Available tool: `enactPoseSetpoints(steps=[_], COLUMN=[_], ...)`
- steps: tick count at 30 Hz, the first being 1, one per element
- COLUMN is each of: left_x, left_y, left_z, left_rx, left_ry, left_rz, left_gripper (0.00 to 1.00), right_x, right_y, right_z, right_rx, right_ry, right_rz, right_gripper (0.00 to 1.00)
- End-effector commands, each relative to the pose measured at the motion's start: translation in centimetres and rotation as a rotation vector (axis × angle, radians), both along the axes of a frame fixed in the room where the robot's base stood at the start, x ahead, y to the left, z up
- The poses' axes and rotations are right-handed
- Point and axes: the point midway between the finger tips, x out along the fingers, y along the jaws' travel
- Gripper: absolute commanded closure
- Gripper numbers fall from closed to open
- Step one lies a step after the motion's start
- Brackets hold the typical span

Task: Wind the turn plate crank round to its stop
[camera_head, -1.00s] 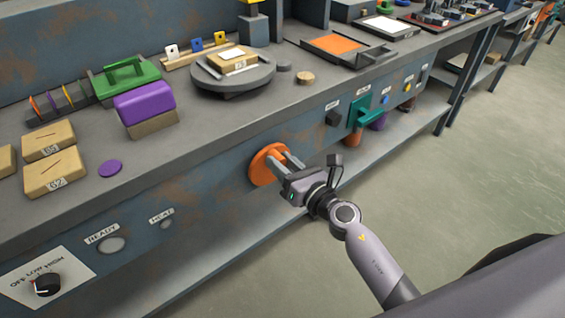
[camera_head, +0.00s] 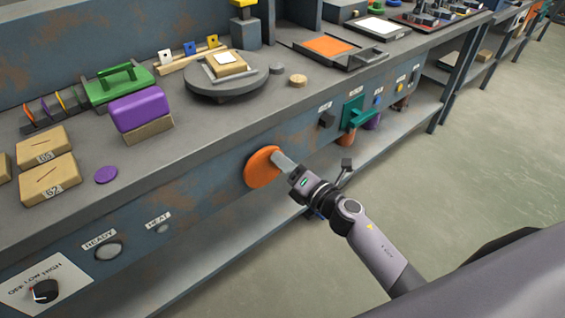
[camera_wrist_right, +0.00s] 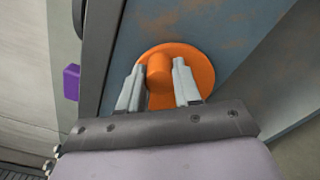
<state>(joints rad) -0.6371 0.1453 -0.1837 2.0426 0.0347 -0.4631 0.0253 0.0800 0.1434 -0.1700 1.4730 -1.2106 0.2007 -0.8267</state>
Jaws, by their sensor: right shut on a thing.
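The orange turn plate crank (camera_head: 261,168) is a round disc on the bench's front panel. In the right wrist view its disc (camera_wrist_right: 205,65) lies behind a stubby orange handle (camera_wrist_right: 160,68). My right gripper (camera_head: 280,161) reaches it from the right and is shut on the handle, with one finger (camera_wrist_right: 131,88) on each side. The fingertips are close to the disc. The round grey turn plate (camera_head: 225,92) is on the bench top above, bearing a tan block (camera_head: 228,67) with a white top. My left gripper is not in view.
A teal lever (camera_head: 355,115) and small knobs project from the panel to the right of the crank. The floor (camera_head: 430,190) in front is clear.

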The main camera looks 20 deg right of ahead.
Motion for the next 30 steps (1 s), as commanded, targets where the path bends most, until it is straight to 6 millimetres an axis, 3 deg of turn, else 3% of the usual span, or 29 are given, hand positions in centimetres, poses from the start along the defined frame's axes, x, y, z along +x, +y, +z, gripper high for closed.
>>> enactPoseSetpoints(steps=[18, 30], left_x=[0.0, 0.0], left_y=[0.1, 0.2], left_z=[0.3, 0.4], left_rx=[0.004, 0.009], left_ry=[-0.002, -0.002], left_rz=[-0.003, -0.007], left_gripper=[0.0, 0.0], right_x=[0.6, 0.7], right_y=[-1.6, -1.8], right_z=[-1.9, -3.0], right_rx=[0.542, 0.775], right_ry=[0.195, 0.28], right_rz=[-0.007, -0.008], right_gripper=[0.97, 0.97])
